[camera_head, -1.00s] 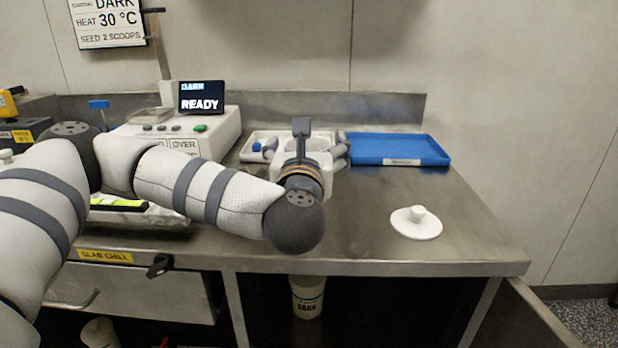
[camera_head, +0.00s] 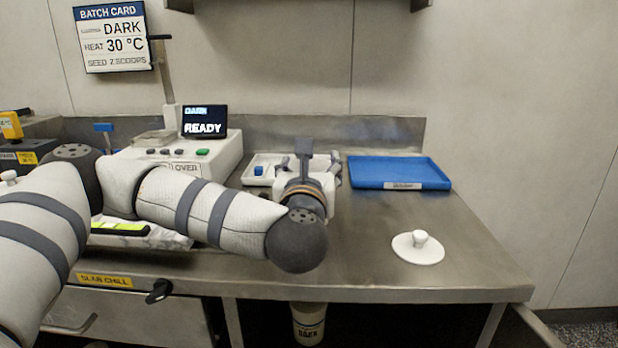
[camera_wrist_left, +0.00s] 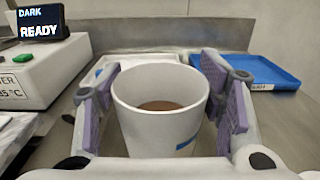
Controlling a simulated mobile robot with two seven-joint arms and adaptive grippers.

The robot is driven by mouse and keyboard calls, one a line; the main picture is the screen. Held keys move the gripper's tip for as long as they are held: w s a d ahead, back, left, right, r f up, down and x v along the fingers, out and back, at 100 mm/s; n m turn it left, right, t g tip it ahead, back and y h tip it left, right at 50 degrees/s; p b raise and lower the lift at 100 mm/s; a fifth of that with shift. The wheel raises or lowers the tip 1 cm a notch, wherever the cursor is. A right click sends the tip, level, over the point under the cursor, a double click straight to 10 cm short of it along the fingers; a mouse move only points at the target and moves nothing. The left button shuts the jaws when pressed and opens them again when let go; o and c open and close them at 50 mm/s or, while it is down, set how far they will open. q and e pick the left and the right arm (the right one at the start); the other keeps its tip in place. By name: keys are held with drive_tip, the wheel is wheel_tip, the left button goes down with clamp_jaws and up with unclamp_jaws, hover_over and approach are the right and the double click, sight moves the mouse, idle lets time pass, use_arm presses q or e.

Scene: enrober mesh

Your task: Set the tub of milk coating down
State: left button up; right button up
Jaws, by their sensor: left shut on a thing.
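A white tub (camera_wrist_left: 160,122) with brown coating inside stands upright between the two purple-padded fingers of my left gripper (camera_wrist_left: 163,105), which is shut on it. In the head view my left gripper (camera_head: 306,172) is over the steel bench, at the right part of the white tray, and its own wrist hides most of the tub. I cannot tell whether the tub's base touches a surface. The tub's label is not readable. My right gripper is not in view.
The white tray (camera_head: 249,179) holds a small blue item. A blue tray (camera_head: 400,175) lies to its right. A white lid with a knob (camera_head: 418,247) lies on the bench (camera_head: 380,270); bare steel surrounds it. A tub labelled DARK (camera_head: 308,325) stands below the bench. The machine's screen (camera_head: 204,122) reads DARK READY.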

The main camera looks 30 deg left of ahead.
use_arm(q)
drive_tip(key=s+d+r+p, duration=0.4)
drive_tip(key=s+d+r, duration=0.3)
drive_tip(key=s+r, duration=0.5)
drive_tip(key=shift+p, duration=0.3)
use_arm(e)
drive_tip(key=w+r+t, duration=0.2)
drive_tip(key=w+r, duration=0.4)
use_arm(q)
drive_tip(key=shift+r, duration=0.1)
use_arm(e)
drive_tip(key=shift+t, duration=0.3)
